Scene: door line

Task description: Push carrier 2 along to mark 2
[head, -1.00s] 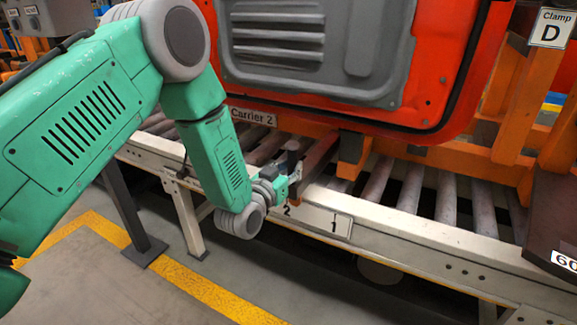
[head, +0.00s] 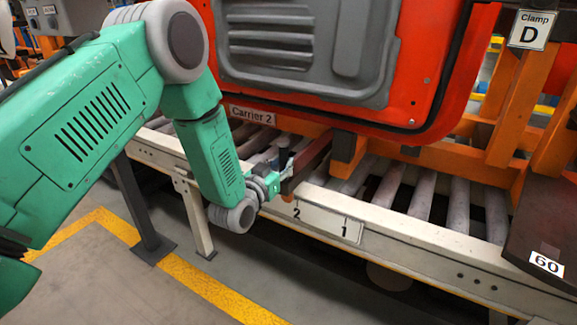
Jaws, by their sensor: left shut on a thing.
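Carrier 2 is an orange frame (head: 425,158) on the roller line, bearing a big red door with a grey inner panel; its "Carrier 2" label (head: 252,115) shows at the lower left. My left gripper (head: 281,172) is shut at the near end of the carrier's dark red bar (head: 312,160); the arm and gripper partly hide the hold. A pale plate on the near rail carries mark 2 (head: 297,213) and, right of it, mark 1 (head: 345,232). The bar's near end stands just above and slightly left of mark 2. My right gripper is out of view.
The roller conveyor (head: 425,192) runs from upper left to lower right behind a pale rail. A "Clamp D" sign (head: 532,29) and a dark plate marked 60 (head: 547,264) are at the right. The floor in front, with a yellow line (head: 195,282), is clear.

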